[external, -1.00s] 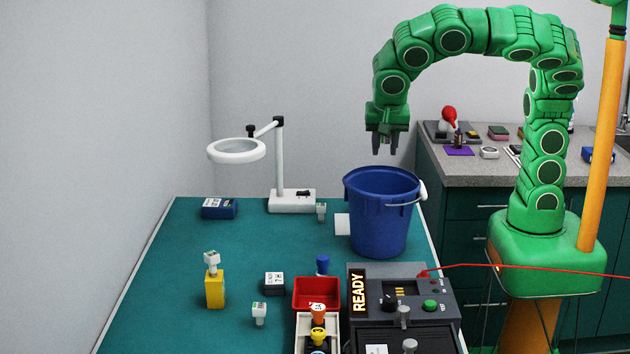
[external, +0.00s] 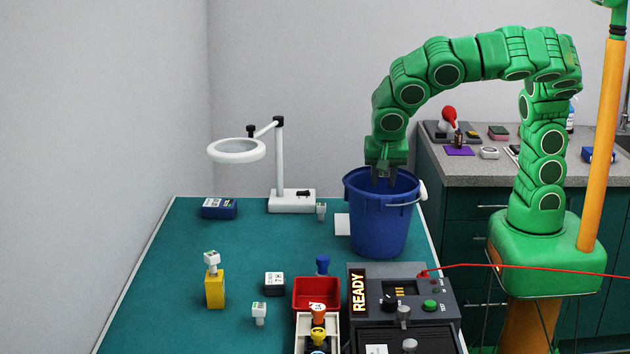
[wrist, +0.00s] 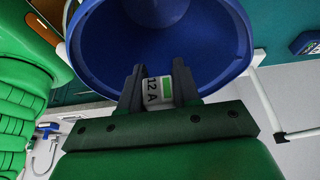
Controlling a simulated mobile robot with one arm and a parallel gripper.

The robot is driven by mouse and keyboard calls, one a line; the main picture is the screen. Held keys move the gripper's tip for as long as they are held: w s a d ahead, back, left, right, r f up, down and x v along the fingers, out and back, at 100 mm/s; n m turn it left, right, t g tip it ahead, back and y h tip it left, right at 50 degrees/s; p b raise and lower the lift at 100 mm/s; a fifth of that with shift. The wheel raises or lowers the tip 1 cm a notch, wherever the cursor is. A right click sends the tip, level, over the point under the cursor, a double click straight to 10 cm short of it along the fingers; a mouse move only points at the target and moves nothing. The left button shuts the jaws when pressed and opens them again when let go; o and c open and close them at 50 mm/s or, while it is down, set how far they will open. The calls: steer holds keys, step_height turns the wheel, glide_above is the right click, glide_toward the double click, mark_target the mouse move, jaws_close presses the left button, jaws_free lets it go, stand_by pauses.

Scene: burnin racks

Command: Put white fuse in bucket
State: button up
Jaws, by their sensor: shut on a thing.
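My gripper (external: 384,178) points down at the mouth of the blue bucket (external: 378,225), its fingertips just inside the rim. In the wrist view my gripper (wrist: 158,82) is shut on a white fuse (wrist: 157,91) marked "12 A" with a green patch. The fuse is over the bucket's opening (wrist: 100,40); the bucket hides it in the external view. Another white fuse (external: 259,312) stands on the table, and a white-topped one (external: 211,258) sits on a yellow block.
A magnifier lamp (external: 279,165) stands behind the bucket's left. A tester with a READY display (external: 358,290) and a red bin (external: 316,293) are in front. A blue box (external: 219,209) lies at the back left. The table's middle is mostly clear.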

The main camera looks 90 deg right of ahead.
steer(key=shift+f, duration=1.8)
steer(key=o, duration=1.1)
steer(key=shift+r, duration=0.15)
step_height(320, 180, up, 6)
steer(key=shift+r, duration=0.35)
